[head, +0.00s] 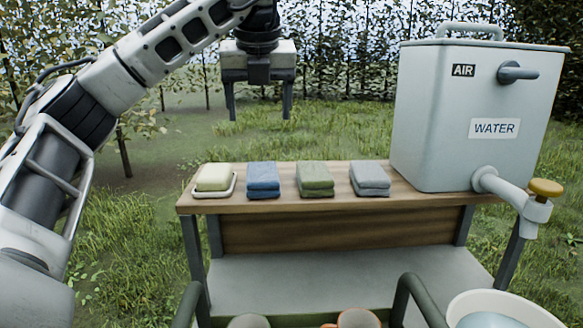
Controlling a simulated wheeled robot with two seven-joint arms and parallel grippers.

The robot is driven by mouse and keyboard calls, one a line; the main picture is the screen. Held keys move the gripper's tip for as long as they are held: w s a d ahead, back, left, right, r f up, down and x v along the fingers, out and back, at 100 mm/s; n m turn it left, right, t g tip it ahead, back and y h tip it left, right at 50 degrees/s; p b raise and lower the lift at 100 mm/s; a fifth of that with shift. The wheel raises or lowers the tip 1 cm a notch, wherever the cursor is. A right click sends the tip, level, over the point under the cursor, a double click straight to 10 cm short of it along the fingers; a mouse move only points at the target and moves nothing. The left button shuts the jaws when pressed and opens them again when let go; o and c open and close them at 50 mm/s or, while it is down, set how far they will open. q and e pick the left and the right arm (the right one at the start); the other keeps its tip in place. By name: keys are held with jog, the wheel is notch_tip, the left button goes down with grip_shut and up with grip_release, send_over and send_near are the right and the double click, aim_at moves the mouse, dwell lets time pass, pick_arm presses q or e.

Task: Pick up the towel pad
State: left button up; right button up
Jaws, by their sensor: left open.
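Three folded towel pads lie in a row on the wooden table (345,205): a blue pad (263,179), a green pad (315,179) and a grey pad (370,178). Left of them, a pale yellow block like soap (214,177) sits on a small white dish (228,189). My left gripper (259,108) is open and empty, pointing down. In the picture it hangs above the blue pad, apart from it. My right gripper is not in view.
A large grey tank (437,120) labelled WATER, with a tap (510,192), stands at the table's right. A white bowl (478,302) is at the bottom right. Dark rails (406,290) and rounded tops of objects show at the bottom edge. Grass and trees lie behind.

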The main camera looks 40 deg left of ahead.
pick_arm(q)
jog(key=w+f, duration=0.1)
jog(key=b, duration=0.3)
send_near(262, 171)
jog(key=shift+a+f, duration=0.35)
jog(key=shift+f, duration=0.1)
jog(key=x, duration=0.2)
jog(key=shift+w+a+f, duration=0.2)
jog(key=shift+w+f, duration=0.1)
jog(key=shift+w+a+f, duration=0.1)
jog(key=shift+a+f, duration=0.05)
jog(key=shift+f, duration=0.35)
jog(key=x, duration=0.4)
jog(key=shift+w+d+f, duration=0.1)
jog(key=shift+d, duration=0.1)
jog(key=shift+w+a+f, duration=0.15)
jog(key=shift+w+f, duration=0.05)
jog(key=shift+f, duration=0.35)
jog(key=c, duration=0.7)
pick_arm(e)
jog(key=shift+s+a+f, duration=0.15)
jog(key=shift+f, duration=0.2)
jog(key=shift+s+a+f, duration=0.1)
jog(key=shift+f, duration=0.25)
